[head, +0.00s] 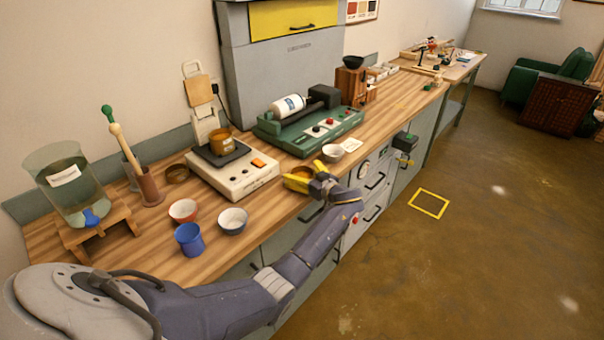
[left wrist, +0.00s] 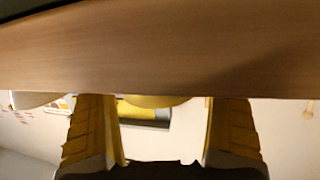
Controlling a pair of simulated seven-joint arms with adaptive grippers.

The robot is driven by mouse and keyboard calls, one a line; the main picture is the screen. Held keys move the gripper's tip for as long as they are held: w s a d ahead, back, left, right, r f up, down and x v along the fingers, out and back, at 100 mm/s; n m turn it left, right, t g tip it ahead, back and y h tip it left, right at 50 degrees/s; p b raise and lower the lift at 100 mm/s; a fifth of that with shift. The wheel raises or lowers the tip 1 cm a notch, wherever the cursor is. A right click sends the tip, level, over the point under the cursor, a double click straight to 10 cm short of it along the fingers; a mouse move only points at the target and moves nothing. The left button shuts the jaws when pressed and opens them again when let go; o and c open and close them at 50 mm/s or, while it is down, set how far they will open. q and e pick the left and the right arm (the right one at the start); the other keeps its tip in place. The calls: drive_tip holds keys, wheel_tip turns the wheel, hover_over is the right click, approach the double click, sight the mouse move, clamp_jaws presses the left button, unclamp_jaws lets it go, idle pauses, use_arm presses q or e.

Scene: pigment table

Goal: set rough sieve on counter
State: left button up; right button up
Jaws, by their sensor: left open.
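A round amber-brown sieve (head: 299,178) sits at the counter's front edge in the head view, partly hidden by my left gripper. My left gripper (head: 308,174) is open, its yellow fingers at the sieve's near side. In the left wrist view, which looks upside down, the open fingers (left wrist: 163,130) flank a yellowish curved shape (left wrist: 155,101) on the counter. I cannot tell whether they touch it. Another brown ring-shaped sieve (head: 177,174) lies farther left. The wooden counter (head: 150,245) runs along the wall. I cannot tell which sieve is rough. My right gripper is out of view.
A scale (head: 232,172) holds an orange container (head: 221,143). A green roller machine (head: 310,128) is behind. Bowls (head: 183,211) (head: 233,221) and a blue cup (head: 189,239) stand left. Bare counter lies right of the white bowl.

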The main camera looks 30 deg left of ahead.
use_arm(q)
drive_tip(key=v, duration=1.1)
drive_tip(key=s+d+f+m+t+h, duration=0.3)
drive_tip(key=d+f+m+t+h, duration=0.4)
drive_tip(key=d+m+h, duration=0.15)
drive_tip(key=s+d+f+m+g+h, duration=0.15)
drive_tip(key=s+f, duration=0.45)
drive_tip(key=f, duration=0.6)
drive_tip(key=s+d+f+m+g+h, duration=0.1)
drive_tip(key=s+f+m+h, duration=0.3)
drive_tip(key=f, duration=0.8)
drive_tip(key=s+d+f+m+g, duration=0.1)
drive_tip(key=s+d+f+g, duration=0.1)
drive_tip(key=s+f, duration=0.7)
drive_tip(key=s+a+f+m+g+h, duration=0.15)
drive_tip(key=s+f+g, duration=0.25)
drive_tip(key=s+f, duration=1.6)
drive_tip(key=s+a+f+g, duration=0.1)
drive_tip(key=s+f, duration=0.1)
drive_tip(key=s, duration=0.9)
drive_tip(key=s+a+f+m+g, duration=0.1)
drive_tip(key=s+a+f+g, duration=0.1)
drive_tip(key=s, duration=0.9)
drive_tip(key=shift+s+a+f, duration=0.3)
drive_tip(key=shift+a+f, duration=0.05)
drive_tip(key=shift+f, duration=0.3)
